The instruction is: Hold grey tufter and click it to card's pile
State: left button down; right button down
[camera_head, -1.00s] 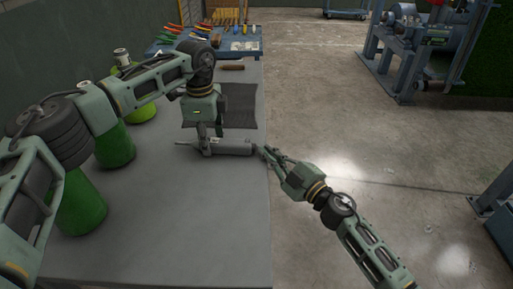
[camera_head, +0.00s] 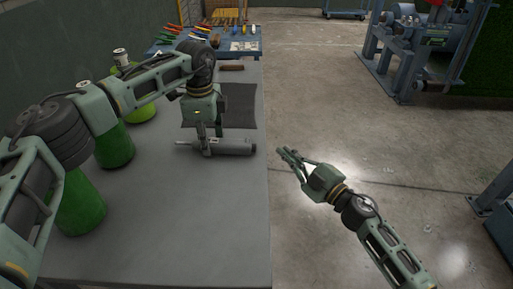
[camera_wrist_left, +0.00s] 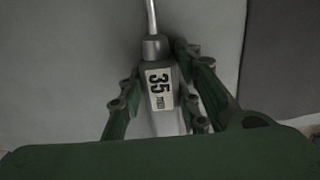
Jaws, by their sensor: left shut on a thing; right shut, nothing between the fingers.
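The grey tufter (camera_head: 232,147) lies lengthwise across the table in the head view, its thin needle end pointing left. My left gripper (camera_head: 207,149) is shut on it near the needle end. In the left wrist view the tufter (camera_wrist_left: 160,90) sits between the two fingers, with a "35 mm" label and the metal needle pointing up the picture. My right gripper (camera_head: 284,153) is shut and empty, off the table's right edge, apart from the tufter. A dark grey card (camera_head: 240,105) lies flat just behind the tufter, partly hidden by my left arm.
Green spools of yarn (camera_head: 84,208) stand along the table's left side. A brown block (camera_head: 231,67) lies near the far edge. A blue table (camera_head: 215,45) with coloured tools stands beyond. The near part of the grey table (camera_head: 180,235) is clear.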

pick_arm(q)
jog(key=c, duration=1.2)
grip_release()
